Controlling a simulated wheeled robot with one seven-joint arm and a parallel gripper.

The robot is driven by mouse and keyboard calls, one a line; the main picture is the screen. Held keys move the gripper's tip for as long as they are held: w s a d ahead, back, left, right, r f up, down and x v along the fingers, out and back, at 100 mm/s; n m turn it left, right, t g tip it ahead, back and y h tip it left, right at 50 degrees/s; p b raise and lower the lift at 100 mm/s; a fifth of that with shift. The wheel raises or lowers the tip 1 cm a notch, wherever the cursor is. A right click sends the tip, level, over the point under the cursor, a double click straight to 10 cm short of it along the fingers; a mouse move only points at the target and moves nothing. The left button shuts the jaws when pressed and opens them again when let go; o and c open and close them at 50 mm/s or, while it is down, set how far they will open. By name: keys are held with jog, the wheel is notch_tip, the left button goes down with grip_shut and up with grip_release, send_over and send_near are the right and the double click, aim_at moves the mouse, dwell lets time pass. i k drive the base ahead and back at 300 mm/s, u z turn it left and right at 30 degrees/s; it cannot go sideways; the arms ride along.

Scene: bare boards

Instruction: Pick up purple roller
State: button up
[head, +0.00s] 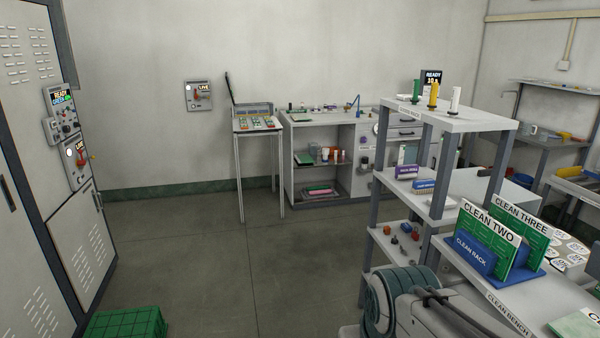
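A purple item (406,171) with a pale label lies on the middle tier of the white shelf unit (457,121) at centre right. Its label is too small to read, and I cannot tell if it is the purple roller. A blue item (425,185) with a similar label lies just in front of it. Parts of my own arm show at the bottom right, in front of the shelf unit's lower part. My gripper is not in view.
The clean bench (490,287) with green boards in a blue rack (475,255) stands at the right. A green crate (125,323) is at the bottom left beside grey lockers (80,245). A workbench (330,123) lines the back wall. The middle floor is clear.

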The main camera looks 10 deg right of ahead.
aim_at(408, 171)
jog(key=i, duration=3.85)
jog(key=z, duration=3.3)
